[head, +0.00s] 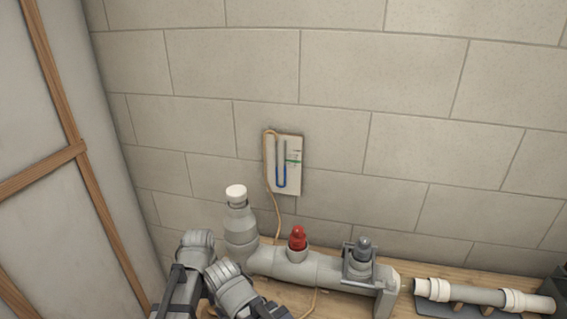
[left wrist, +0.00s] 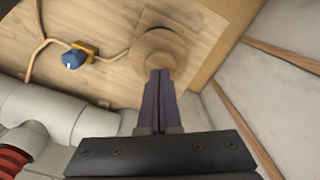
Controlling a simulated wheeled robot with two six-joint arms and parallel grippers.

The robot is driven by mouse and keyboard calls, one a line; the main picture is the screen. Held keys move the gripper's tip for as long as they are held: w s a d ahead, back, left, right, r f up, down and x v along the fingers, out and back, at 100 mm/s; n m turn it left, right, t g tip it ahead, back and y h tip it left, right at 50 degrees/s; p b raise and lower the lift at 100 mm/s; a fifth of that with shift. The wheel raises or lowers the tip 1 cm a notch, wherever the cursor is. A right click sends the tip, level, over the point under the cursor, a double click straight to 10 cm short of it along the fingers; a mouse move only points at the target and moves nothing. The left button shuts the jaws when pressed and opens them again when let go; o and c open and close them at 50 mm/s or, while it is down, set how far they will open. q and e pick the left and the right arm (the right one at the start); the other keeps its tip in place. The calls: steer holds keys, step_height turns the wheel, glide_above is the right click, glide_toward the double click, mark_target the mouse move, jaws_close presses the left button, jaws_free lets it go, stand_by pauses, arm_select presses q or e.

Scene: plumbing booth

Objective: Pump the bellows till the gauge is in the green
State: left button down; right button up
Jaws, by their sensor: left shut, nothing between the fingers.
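The gauge (head: 284,164) is a pale board on the block wall with a U-shaped tube holding blue liquid. A green mark lies to the right of the tube; the exact liquid level is too small to read. My left gripper (left wrist: 160,78) is shut and empty in the left wrist view. Its tips are at a round wooden disc (left wrist: 163,46) on a square wooden plate, perhaps the bellows; I cannot tell whether they touch. In the head view only grey parts of my arm show at the lower left; the fingertips and the bellows are hidden. My right gripper is not in view.
A grey pipe assembly (head: 320,268) with a white-capped riser (head: 237,193) and a red fitting (head: 298,238) stands on the wooden bench beside my arm. A blue-knobbed valve (left wrist: 73,60) sits on a tan hose. A loose pipe (head: 470,294) rests at the right.

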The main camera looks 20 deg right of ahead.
arm_select(q)
steer(key=shift+f, duration=0.15)
stand_by(0.3)
steer(key=shift+f+b, duration=1.9)
steer(key=shift+b, duration=0.15)
steer(key=shift+r+p, duration=2.05)
steer(key=shift+f, duration=0.1)
stand_by(1.8)
stand_by(0.5)
